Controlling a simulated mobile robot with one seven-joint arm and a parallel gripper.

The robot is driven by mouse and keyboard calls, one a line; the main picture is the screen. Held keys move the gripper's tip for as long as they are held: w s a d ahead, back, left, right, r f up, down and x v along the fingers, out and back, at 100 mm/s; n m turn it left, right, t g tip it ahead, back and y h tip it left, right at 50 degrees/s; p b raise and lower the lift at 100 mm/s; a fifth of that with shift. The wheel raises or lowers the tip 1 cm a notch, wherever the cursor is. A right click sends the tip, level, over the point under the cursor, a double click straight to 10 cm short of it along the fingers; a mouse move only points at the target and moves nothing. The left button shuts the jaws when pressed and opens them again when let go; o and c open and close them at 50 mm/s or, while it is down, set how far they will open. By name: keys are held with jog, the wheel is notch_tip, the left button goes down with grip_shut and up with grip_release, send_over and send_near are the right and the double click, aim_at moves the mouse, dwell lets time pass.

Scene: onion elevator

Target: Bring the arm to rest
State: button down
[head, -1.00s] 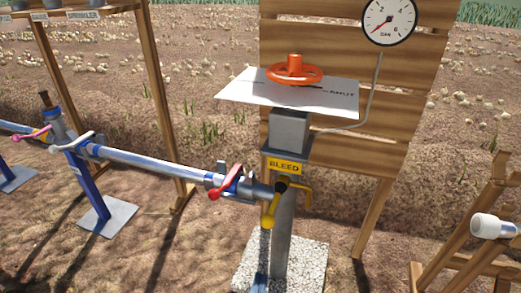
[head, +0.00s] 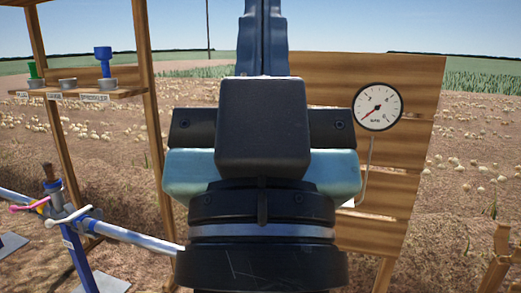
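My gripper (head: 263,30) fills the middle of the head view, close to the camera and pointing up. Its two dark blue fingers stand side by side against each other at the top edge, with nothing seen between them; their tips are cut off. Its black and teal body hides the orange handwheel, the white plate, the BLEED post and the red and yellow levers. The pressure gauge (head: 378,107) shows to the right of my gripper on the wooden board (head: 410,155).
A wooden shelf (head: 120,92) at the left holds small cups, a blue piece (head: 103,62) and a green piece (head: 33,69). Below it, a blue pipe stand (head: 78,255) carries a pipe and pink and white levers. A wooden stand (head: 498,258) is at the lower right.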

notch_tip(320, 180, up, 39)
jog(key=p, duration=3.8)
jog(key=shift+s, duration=0.3)
jog(key=shift+a+f, duration=0.1)
